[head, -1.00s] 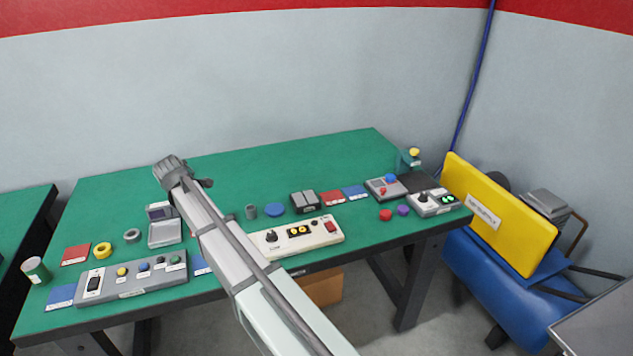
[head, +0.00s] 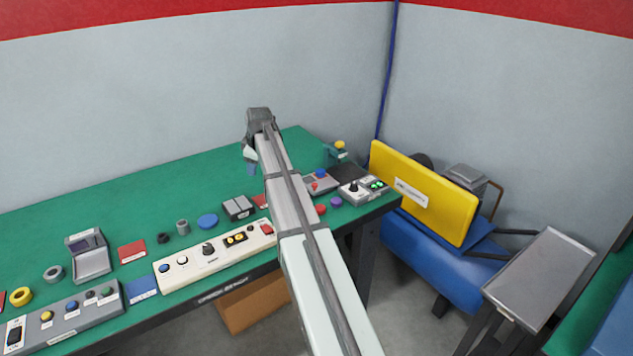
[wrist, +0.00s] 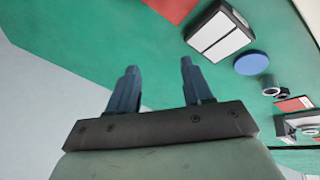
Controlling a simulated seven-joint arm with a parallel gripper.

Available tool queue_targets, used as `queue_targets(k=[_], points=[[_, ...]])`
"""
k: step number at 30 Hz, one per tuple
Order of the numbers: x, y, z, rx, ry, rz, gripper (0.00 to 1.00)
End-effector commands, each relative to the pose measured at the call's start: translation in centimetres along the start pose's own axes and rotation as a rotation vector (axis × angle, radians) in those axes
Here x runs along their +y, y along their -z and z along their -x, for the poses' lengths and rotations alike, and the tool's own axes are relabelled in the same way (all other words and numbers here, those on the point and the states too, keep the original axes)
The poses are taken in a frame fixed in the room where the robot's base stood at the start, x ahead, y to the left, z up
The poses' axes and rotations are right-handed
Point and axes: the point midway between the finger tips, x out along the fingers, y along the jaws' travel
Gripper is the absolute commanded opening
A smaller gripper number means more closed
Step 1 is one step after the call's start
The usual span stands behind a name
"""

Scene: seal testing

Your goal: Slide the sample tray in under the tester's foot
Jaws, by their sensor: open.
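A small teal stand with a yellow knob on top (head: 338,152), which looks like the tester, stands at the bench's far right end. Its foot is too small to make out. A flat grey tray-like piece (head: 319,184) with a blue and a red round part lies just in front of it; I cannot tell for sure that it is the sample tray. My gripper (head: 251,168) is above the green bench, left of both and apart from them. In the wrist view, my gripper (wrist: 158,68) has its two blue fingers apart with nothing between them.
A two-panel grey box (head: 238,208), a blue disc (head: 207,221) and a cream control panel (head: 213,257) are to the left. The bench's back strip is clear.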

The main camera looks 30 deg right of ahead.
Motion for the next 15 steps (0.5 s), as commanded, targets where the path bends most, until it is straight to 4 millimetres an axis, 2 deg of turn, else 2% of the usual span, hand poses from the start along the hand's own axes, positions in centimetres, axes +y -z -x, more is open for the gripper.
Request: queue_targets(k=[1,9,15], points=[[1.2,-2.2,0.6,-0.001,0.012,-0.04,0.5],[5.3,-12.6,3.8,0.014,0.093,-0.232,0.5],[6.9,-18.8,6.2,0.033,0.139,-0.341,0.5]])
